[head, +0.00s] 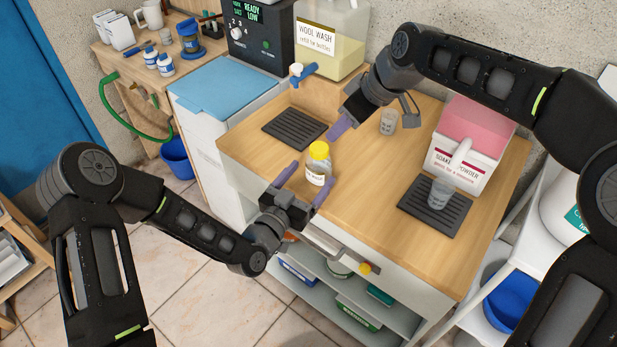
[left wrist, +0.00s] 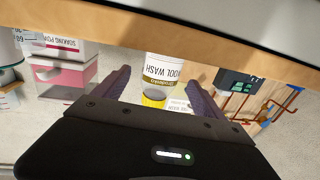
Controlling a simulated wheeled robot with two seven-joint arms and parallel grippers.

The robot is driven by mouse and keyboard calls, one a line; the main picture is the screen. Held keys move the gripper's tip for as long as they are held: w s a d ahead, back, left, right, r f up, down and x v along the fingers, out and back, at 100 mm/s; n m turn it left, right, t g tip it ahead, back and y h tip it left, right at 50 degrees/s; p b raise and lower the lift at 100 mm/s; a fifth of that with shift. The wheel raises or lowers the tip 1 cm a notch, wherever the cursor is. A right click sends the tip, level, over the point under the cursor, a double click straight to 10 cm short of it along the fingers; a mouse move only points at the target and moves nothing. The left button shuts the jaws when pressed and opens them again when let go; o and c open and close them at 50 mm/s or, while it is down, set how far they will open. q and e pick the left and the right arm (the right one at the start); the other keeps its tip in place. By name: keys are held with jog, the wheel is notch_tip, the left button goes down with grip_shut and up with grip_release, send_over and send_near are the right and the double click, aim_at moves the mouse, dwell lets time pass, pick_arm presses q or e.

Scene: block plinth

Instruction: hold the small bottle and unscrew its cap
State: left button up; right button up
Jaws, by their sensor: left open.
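The small bottle (head: 316,170) stands upright on the wooden worktop near its front-left edge. It has a white label and a yellow cap (head: 319,149). My left gripper (head: 304,182) is open in front of it, one finger to each side, apart from the bottle as far as I can tell. In the left wrist view the bottle (left wrist: 163,70) appears upside down between the fingers, its yellow cap (left wrist: 154,98) partly hidden by the gripper body. My right gripper (head: 339,128) is above and behind the bottle; one purple finger shows clearly, and its opening is hidden.
A dark slatted mat (head: 295,129) lies left of the bottle. A small grey cup (head: 388,122) stands behind it. A wool wash tank (head: 330,45) with a blue tap is at the back. A pink soaking powder box (head: 470,140) and a second mat (head: 420,214) holding a glass are right.

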aim_at(325, 158)
pick_arm(q)
jog(key=shift+x, duration=3.85)
jog(key=shift+c, duration=0.2)
jog(key=c, duration=1.5)
jog(key=o, duration=1.5)
jog(key=v, duration=1.2)
